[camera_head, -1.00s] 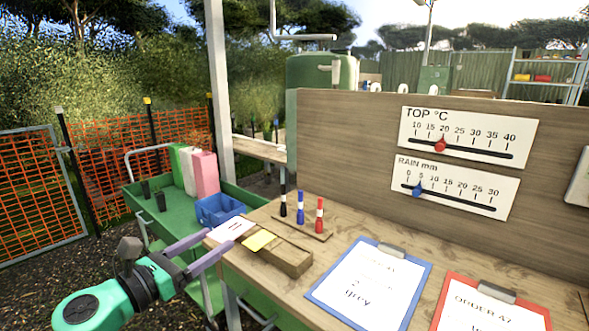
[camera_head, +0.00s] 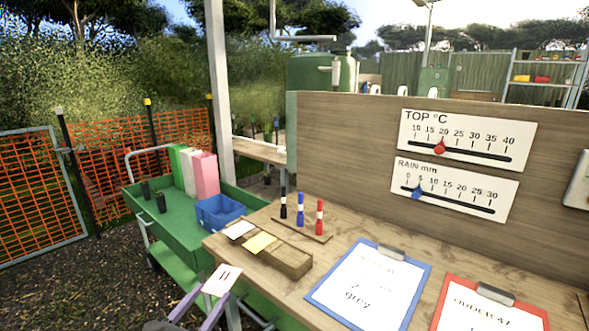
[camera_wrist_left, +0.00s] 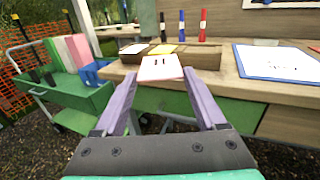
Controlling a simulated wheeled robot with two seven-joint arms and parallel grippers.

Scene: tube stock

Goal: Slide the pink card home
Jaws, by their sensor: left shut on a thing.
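A pale pinkish-white card (camera_head: 222,280) with two dark strokes on it is held by my left gripper (camera_head: 208,298), in front of the table's left end. In the left wrist view the card (camera_wrist_left: 160,68) lies between the two lilac fingertips (camera_wrist_left: 160,78), which press its two sides. A wooden card block (camera_head: 292,264) lies on the table beyond the gripper, apart from the held card. A white card (camera_head: 240,229) and a yellow card (camera_head: 260,242) lie on the block; its right end shows bare wood. My right gripper is not in view.
Black, blue and red markers (camera_head: 301,209) stand in a stand behind the block. Blue (camera_head: 318,297) and red clipboards lie to the right. A green cart (camera_head: 165,228) with a blue bin (camera_head: 219,209) and green, white and pink upright containers stands left of the table.

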